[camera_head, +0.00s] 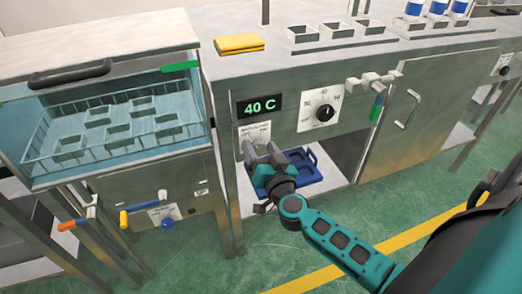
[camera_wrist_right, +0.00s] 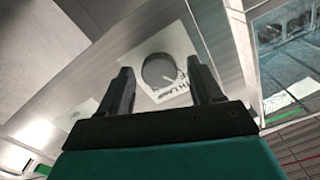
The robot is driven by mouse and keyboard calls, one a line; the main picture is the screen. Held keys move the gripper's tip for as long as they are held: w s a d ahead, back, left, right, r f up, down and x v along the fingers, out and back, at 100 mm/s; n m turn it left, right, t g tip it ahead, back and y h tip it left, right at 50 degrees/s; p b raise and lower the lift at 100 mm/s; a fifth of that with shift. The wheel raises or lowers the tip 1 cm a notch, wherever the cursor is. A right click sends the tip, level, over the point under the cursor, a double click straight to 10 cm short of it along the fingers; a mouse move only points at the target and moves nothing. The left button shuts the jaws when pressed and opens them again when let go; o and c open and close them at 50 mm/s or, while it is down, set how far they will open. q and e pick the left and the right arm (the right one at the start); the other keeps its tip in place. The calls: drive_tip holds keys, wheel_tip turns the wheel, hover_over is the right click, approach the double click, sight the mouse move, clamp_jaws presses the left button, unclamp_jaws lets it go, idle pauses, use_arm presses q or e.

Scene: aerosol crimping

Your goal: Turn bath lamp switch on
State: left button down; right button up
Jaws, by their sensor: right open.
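The bath lamp switch is a round grey knob on a white plate (camera_head: 256,131), low on the metal front panel under the 40 C display (camera_head: 260,105). My right gripper (camera_head: 263,150) is in front of it and partly covers it in the head view. In the right wrist view the knob (camera_wrist_right: 160,70) shows between the two open fingers, with a light pointer mark toward its right side. The fingers stand on either side of it; I cannot tell whether they touch it. My left gripper is not in view.
A black dial (camera_head: 324,112) is to the right of the display. A lever valve with a green handle (camera_head: 376,107) is farther right. A blue tray (camera_head: 304,168) lies in the opening below. A glass-fronted water bath (camera_head: 100,72) stands left, with yellow and orange handles below.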

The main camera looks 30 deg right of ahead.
drive_tip(key=c, duration=1.1)
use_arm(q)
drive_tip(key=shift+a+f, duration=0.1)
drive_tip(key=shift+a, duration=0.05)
use_arm(e)
drive_tip(key=shift+o, duration=0.2)
drive_tip(key=shift+m, duration=0.3)
drive_tip(key=shift+m+p, duration=0.4)
drive_tip(key=shift+m, duration=0.1)
drive_tip(key=m+p, duration=0.1)
drive_tip(key=m, duration=0.3)
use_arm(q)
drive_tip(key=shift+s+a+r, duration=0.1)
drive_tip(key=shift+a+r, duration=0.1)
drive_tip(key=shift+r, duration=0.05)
use_arm(e)
drive_tip(key=m, duration=0.6)
drive_tip(key=shift+d+f, duration=0.1)
drive_tip(key=shift+f, duration=0.05)
drive_tip(key=shift+m, duration=0.3)
